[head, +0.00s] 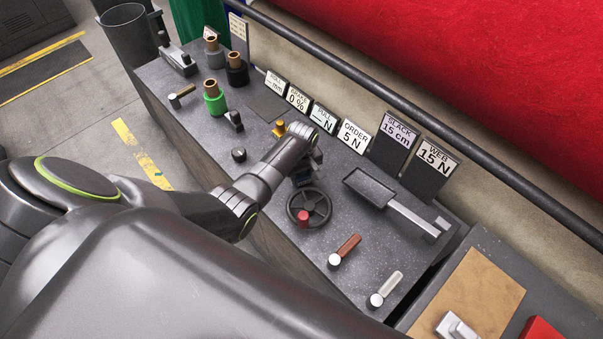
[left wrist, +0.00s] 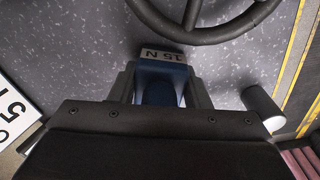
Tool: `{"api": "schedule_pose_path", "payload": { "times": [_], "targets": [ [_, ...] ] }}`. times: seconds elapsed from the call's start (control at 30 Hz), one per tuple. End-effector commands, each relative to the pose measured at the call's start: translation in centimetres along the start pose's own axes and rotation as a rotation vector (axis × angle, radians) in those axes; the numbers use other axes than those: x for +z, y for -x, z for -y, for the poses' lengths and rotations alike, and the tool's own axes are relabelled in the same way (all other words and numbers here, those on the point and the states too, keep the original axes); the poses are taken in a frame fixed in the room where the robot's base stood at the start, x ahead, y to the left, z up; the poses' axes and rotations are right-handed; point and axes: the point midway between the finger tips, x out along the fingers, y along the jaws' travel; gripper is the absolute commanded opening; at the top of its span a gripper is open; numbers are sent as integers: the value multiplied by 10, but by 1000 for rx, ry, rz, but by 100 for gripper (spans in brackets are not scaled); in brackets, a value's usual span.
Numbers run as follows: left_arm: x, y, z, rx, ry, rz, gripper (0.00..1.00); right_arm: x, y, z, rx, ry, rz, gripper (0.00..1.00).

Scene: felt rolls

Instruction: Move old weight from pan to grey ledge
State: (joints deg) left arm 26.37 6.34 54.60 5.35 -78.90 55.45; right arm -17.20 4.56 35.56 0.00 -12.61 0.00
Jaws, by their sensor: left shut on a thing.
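My left gripper (head: 306,172) is shut on a blue weight (left wrist: 160,88) whose end is marked 15 N. In the head view the arm hides most of this weight. The gripper is over the grey speckled bench top, just behind the black handwheel (head: 322,199). A dark, empty rectangular pan (head: 369,187) on a grey lever stands to the right of the gripper, apart from it. I cannot tell for sure which surface is the grey ledge; a flat dark grey patch (head: 267,107) lies farther back left. My right gripper is not in view.
Label cards, such as the ORDER 5 N card (head: 352,139), line the back edge. A brown-handled lever (head: 347,248) and a pale-handled lever (head: 386,289) stand in front. A green spool (head: 214,100) is far left.

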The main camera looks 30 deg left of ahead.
Motion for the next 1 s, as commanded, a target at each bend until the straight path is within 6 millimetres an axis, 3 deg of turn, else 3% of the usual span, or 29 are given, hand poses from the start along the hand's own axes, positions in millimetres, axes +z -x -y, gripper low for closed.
{"api": "schedule_pose_path", "payload": {
  "times": [0.47,0.5,0.63,1.0],
  "targets": [
    [0,-6,-1,3,-1,-2,11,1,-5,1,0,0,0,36],
    [0,-5,-1,3,-1,-2,48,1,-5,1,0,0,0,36],
    [0,-6,-1,2,0,-1,65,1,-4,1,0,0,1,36],
    [1,-7,0,-1,0,1,68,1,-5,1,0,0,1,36]
  ]
}}
